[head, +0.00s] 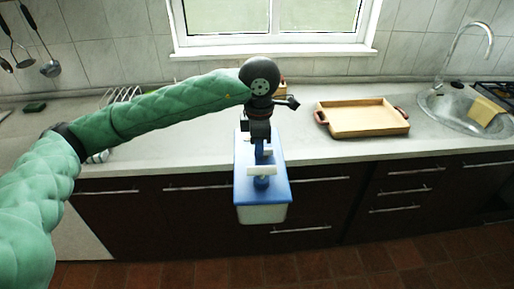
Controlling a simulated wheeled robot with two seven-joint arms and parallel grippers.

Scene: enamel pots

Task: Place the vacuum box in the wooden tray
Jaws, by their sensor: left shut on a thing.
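The vacuum box (263,213) has a blue lid and a pale, translucent body. My right gripper is not in view.
The grey counter (205,145) is clear between the box and the tray. A sink (452,112) with a tall faucet and a yellow object (486,111) is at the right. A dish rack (122,95) stands behind my left arm. Dark drawers line the counter front.

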